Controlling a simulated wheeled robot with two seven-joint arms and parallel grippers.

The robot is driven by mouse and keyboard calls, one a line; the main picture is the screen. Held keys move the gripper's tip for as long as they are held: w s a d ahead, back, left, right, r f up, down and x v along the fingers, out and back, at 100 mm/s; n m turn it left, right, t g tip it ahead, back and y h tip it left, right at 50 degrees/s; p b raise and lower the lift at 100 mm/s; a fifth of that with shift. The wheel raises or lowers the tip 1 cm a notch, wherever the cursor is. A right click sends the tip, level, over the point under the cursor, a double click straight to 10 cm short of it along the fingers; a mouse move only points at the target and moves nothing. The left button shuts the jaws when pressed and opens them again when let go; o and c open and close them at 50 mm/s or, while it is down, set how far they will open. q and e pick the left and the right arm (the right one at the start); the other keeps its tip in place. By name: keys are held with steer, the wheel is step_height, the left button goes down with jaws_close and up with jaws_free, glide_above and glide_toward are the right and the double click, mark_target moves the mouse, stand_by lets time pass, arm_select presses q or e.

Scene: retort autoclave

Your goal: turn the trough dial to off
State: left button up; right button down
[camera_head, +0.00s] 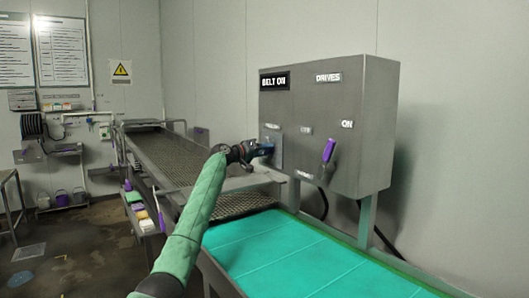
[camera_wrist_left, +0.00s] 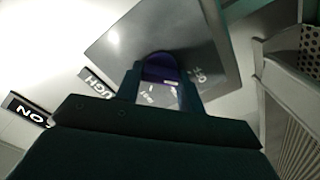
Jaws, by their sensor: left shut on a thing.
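The trough dial (camera_wrist_left: 160,68) shows as a dark purple knob in the left wrist view, between the two fingers of my left gripper (camera_wrist_left: 163,88). The fingers are shut on it. In the head view my left gripper (camera_head: 266,150) is at the lower left of the grey control box (camera_head: 370,90), and the dial is hidden there. A partly covered label ending in "OUGH" (camera_wrist_left: 95,84) and small white lettering (camera_wrist_left: 192,75) show around the dial. The dial's exact pointing is hard to tell. My right gripper is not in view.
A purple-handled switch (camera_head: 328,150) is on the box's right side, below an "ON" label (camera_head: 347,124). A "BELT ON" sign (camera_head: 275,81) is at the upper left. A green belt (camera_head: 290,255) runs below the box, and a mesh conveyor (camera_head: 175,155) stretches behind my left arm.

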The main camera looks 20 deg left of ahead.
arm_select(q)
steer(key=shift+a+r, duration=0.1)
steer(key=shift+r, duration=0.05)
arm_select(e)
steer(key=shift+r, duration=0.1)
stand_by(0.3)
arm_select(q)
steer(key=o, duration=1)
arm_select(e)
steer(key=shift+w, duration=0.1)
arm_select(q)
steer(key=shift+s+a+f, duration=0.15)
steer(key=shift+s+f, duration=0.05)
steer(key=b+v, duration=0.3)
steer(key=v, duration=0.4)
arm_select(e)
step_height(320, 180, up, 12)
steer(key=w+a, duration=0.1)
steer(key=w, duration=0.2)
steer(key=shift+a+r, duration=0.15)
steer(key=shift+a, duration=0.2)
